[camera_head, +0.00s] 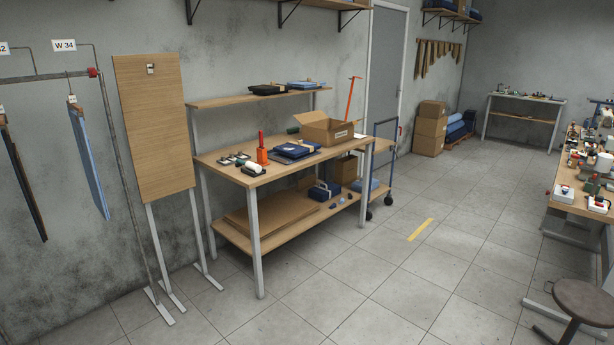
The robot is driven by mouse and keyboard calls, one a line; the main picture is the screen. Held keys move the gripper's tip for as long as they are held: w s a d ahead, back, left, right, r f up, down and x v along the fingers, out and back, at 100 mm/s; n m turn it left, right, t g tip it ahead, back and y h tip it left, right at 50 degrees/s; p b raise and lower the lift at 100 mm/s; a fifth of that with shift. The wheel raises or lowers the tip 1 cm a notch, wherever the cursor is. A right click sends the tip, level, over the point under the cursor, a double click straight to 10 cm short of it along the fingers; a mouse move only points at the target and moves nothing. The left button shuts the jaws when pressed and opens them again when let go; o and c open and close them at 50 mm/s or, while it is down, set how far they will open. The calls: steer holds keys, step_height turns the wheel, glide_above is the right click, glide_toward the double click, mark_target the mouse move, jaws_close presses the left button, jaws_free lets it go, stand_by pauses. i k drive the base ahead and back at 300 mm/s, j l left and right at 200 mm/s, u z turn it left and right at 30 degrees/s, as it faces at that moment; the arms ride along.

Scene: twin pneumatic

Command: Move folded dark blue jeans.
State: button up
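A folded dark blue garment (297,149), which looks like folded jeans, lies on the wooden top of the workbench (222,170), in front of an open cardboard box (327,130). It seems to lie on a flat dark sheet or board. Another dark blue bundle (324,191) sits on the bench's lower shelf. A folded black or very dark item (267,89) lies on the raised shelf beside a light blue one (305,84). I cannot tell for sure which dark blue piece is the task's jeans. My gripper is not in view.
An orange holder (262,156) and small tools stand on the bench's left part. A blue-framed cart (392,160) stands at its right. Hanging trousers (88,160) and a wooden panel (155,125) are at left. A stool (585,301) is at lower right. The middle floor is clear.

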mark_target(294, 150)
steer(key=i, duration=3.85)
steer(key=i+u, duration=0.3)
steer(key=i+l+u, duration=0.1)
steer(key=u, duration=0.15)
steer(key=i, duration=0.05)
